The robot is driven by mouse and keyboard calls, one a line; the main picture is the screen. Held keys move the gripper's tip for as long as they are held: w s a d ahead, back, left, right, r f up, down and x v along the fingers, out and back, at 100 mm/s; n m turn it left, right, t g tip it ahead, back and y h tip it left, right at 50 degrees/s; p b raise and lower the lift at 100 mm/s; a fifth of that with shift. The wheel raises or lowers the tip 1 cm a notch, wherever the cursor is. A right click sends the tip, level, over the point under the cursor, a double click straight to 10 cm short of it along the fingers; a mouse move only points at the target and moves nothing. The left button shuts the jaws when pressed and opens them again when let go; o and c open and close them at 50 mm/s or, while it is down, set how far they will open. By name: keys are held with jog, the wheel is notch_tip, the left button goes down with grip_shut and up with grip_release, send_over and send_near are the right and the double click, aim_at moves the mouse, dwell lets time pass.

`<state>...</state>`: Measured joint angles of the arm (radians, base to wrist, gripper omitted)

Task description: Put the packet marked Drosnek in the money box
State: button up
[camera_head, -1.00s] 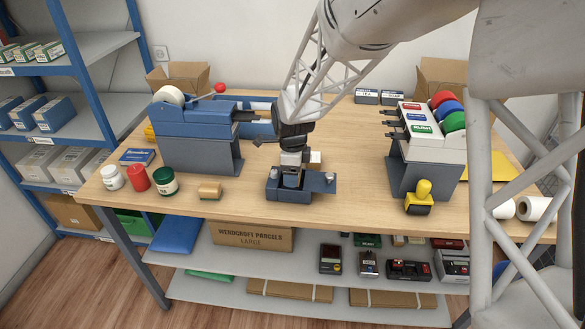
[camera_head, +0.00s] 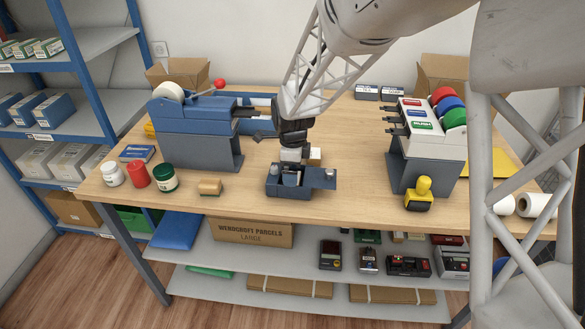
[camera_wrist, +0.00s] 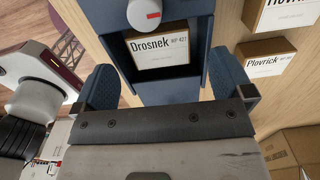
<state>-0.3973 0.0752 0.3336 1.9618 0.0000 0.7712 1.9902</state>
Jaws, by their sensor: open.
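The money box (camera_head: 288,192) is a small dark blue box at the front middle of the counter, its lid (camera_head: 322,178) folded open to the right. In the wrist view its blue body (camera_wrist: 150,92) shows below a white knob with a red mark (camera_wrist: 144,14). The packet marked Drosnek (camera_wrist: 160,52), pale with a black-lettered label, lies inside the box's dark compartment. My gripper (camera_head: 291,172) is right over the box, pointing down. In the wrist view its blue fingers stand apart on either side, and the packet is clear of both.
A packet marked Plovrick (camera_wrist: 265,65) and another packet (camera_wrist: 284,14) lie on the counter beside the box. A blue machine (camera_head: 195,135) stands left, a label dispenser (camera_head: 425,150) right. A small wooden block (camera_head: 210,187) and jars (camera_head: 165,178) are at the front left.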

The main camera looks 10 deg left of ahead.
notch_tip(320, 180, up, 8)
jog(key=shift+f, duration=0.2)
dwell(0.3)
dwell(0.9)
jog(key=s+d+r+n+t, duration=0.1)
jog(key=s+d+r+n, duration=0.35)
jog(key=s+d, duration=0.3)
jog(key=s+d+r+n, duration=0.4)
jog(key=s+d+r, duration=0.15)
jog(key=d, duration=0.25)
jog(key=s+d+n, duration=0.4)
jog(key=s+d, duration=0.1)
jog(key=s, duration=0.5)
jog(key=s+d+n+t, duration=0.1)
jog(key=s+d+n, duration=0.4)
jog(key=s, duration=0.4)
jog(key=shift+s+d+t, duration=0.3)
jog(key=shift+s+d, duration=0.05)
jog(key=shift+d, duration=0.15)
jog(key=shift+r+n, duration=0.1)
jog(key=shift+n, duration=0.15)
jog(key=shift+c, duration=0.4)
